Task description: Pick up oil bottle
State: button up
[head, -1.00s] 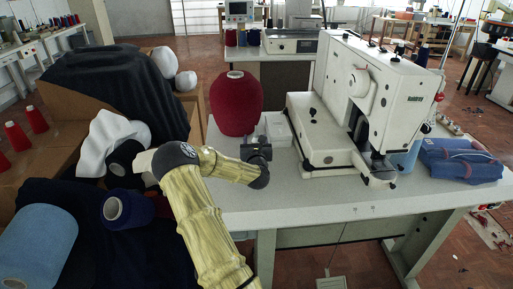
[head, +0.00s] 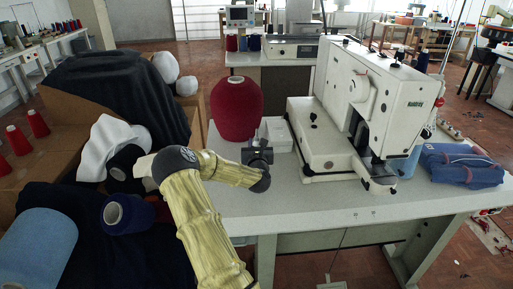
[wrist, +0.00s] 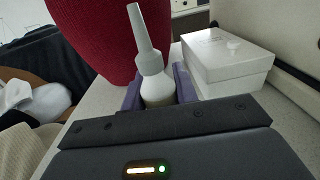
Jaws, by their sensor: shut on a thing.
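The oil bottle is a small translucent pale bottle (wrist: 159,88) with a long, tapered white nozzle. It stands near upright in the middle of the wrist view, its nozzle leaning slightly left. My gripper (wrist: 160,95) is shut on the bottle's body, with a bluish finger on each side. The bottle's base is hidden behind my gripper housing, so I cannot tell whether it touches the table. In the head view my gripper (head: 257,155) is over the left part of the white table, in front of the big red yarn cone.
The red yarn cone (head: 236,108) stands just behind the bottle. A white box (wrist: 228,60) is close on the right. The buttonhole machine (head: 365,105) stands further right, with folded blue cloth (head: 460,165) beyond it. The table's front left is clear.

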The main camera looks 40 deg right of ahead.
notch_tip(320, 180, up, 9)
jog(key=p, duration=0.1)
jog(key=shift+r, duration=0.2)
dwell(1.2)
